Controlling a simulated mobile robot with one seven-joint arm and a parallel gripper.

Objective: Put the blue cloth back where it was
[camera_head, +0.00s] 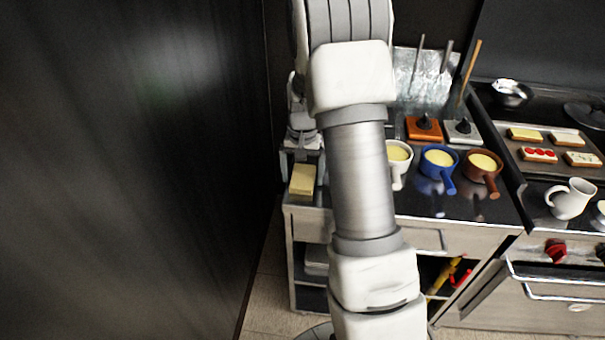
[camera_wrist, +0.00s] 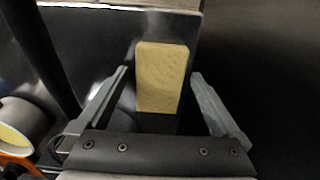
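No blue cloth shows in either view. My gripper (camera_wrist: 159,74) is open and empty in the wrist view, its two fingers spread. A pale yellow block, like a sponge (camera_wrist: 162,76), lies beyond and between the fingers in that view. The block also shows in the head view (camera_head: 303,179), at the left front corner of the dark counter. In the head view my gripper (camera_head: 301,150) is partly hidden behind my arm, just behind the block. Whether the fingers touch the block is unclear.
White (camera_head: 398,157), blue (camera_head: 438,162) and brown (camera_head: 482,169) handled pots with yellow contents stand on the counter. A tray of toasts (camera_head: 517,160) and a white jug (camera_head: 570,199) are at the right. A dark wall (camera_head: 130,170) rises close on the left. My arm hides the counter's middle.

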